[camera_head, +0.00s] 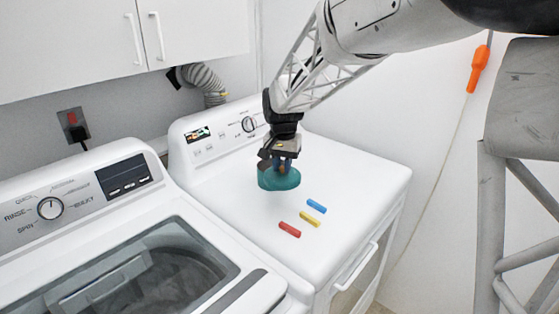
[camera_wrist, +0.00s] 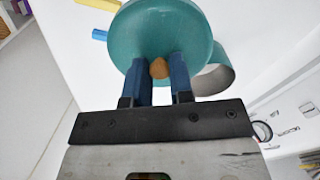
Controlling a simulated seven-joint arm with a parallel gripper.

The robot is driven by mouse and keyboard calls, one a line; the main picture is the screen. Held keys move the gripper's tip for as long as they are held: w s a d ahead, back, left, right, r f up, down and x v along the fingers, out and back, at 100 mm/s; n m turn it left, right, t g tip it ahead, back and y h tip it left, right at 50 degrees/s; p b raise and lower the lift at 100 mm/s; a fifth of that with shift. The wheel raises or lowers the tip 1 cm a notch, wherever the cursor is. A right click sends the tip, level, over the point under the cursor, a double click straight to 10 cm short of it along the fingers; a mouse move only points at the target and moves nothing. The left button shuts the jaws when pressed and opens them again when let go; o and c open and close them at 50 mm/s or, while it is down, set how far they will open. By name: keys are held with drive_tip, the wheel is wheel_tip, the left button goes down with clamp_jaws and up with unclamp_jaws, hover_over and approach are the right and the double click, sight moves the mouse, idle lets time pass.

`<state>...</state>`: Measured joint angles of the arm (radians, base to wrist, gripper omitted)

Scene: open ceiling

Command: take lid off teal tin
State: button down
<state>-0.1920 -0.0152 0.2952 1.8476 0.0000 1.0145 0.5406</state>
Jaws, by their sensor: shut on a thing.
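The teal lid (camera_wrist: 182,27) is a round disc with a small tan knob (camera_wrist: 159,68) in the wrist view. My gripper (camera_wrist: 160,72) has its two blue fingers shut on the knob. The teal tin (camera_wrist: 214,82) shows partly behind the lid, to its right, with its grey metal inside exposed, so the lid sits offset from the tin's mouth. The lid hides the rest of the tin. In the head view my gripper (camera_head: 282,163) points down over a teal shape (camera_head: 279,182) above the white dryer top, where lid and tin are hard to tell apart.
The dryer top (camera_head: 350,180) also bears a red block (camera_head: 289,229), a yellow block (camera_head: 309,219) and a blue block (camera_head: 316,206), in front of the teal shape. The dryer's control panel (camera_head: 220,135) rises behind. A washer (camera_head: 110,240) stands at left. The dryer top's right side is clear.

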drive_tip(key=shift+s+d, duration=0.15)
drive_tip(key=shift+s, duration=0.6)
drive_tip(key=s+a+f, duration=0.2)
drive_tip(key=s, duration=0.1)
drive_tip(key=s+a+f, duration=0.2)
drive_tip(key=s+a, duration=0.1)
drive_tip(key=s+a+f, duration=0.2)
drive_tip(key=s+f, duration=0.1)
drive_tip(key=s, duration=0.1)
drive_tip(key=shift+a+f, duration=0.1)
drive_tip(key=shift+a, duration=0.1)
drive_tip(key=shift+w, duration=0.1)
drive_tip(key=w+a, duration=0.1)
drive_tip(key=w, duration=0.4)
drive_tip(key=w+a+f, duration=0.1)
drive_tip(key=w+a, duration=0.1)
drive_tip(key=w, duration=0.3)
drive_tip(key=w+a, duration=0.2)
drive_tip(key=w, duration=0.3)
drive_tip(key=shift+a+f, duration=0.1)
drive_tip(key=shift+f, duration=0.1)
idle(0.4)
drive_tip(key=shift+f, duration=1.8)
